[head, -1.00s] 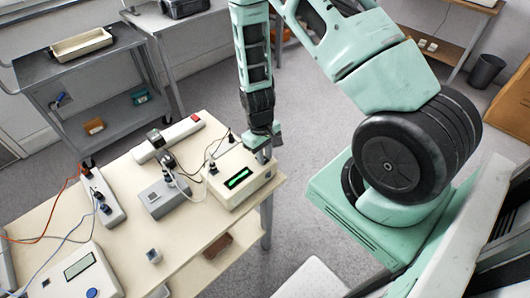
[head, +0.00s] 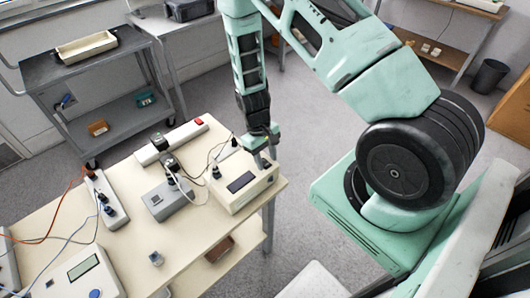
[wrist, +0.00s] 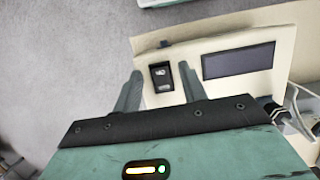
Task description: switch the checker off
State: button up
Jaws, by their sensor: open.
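The checker (head: 246,200), a cream box with a dark display (head: 241,181), stands at the right end of the cream table. Its display is unlit in both views. In the wrist view the checker's top face (wrist: 217,84) shows the dark display (wrist: 238,61) and a black rocker switch (wrist: 162,77). My gripper (head: 267,158) is over the checker's right rear corner. In the wrist view my gripper (wrist: 161,85) is open, with one finger on each side of the switch. Whether a finger touches the checker I cannot tell.
A grey box (head: 166,198) with plugged leads stands left of the checker. Power strips (head: 172,140) and a white meter (head: 84,274) are also on the table (head: 190,250). A grey cart (head: 75,90) stands behind.

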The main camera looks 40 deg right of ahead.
jog(key=b+v, duration=0.2)
jog(key=v, duration=1.5)
jog(key=shift+r+b, duration=0.2)
jog(key=shift+b, duration=0.2)
jog(key=shift+d, duration=0.1)
jog(key=s+a+r+n+t, duration=0.15)
jog(key=s+a+r, duration=0.25)
jog(key=a, duration=0.4)
jog(key=s+a+r+n, duration=0.2)
jog(key=s+a+r, duration=0.2)
jog(key=a, duration=0.5)
jog(key=s+a+r+n, duration=0.1)
jog(key=s+a+n, duration=0.1)
jog(key=s, duration=0.4)
jog(key=s+a+r+n+t, duration=0.1)
jog(key=s+a+r+n, duration=0.1)
jog(key=s, duration=0.5)
jog(key=shift+a+y, duration=0.4)
jog(key=shift+a, duration=0.35)
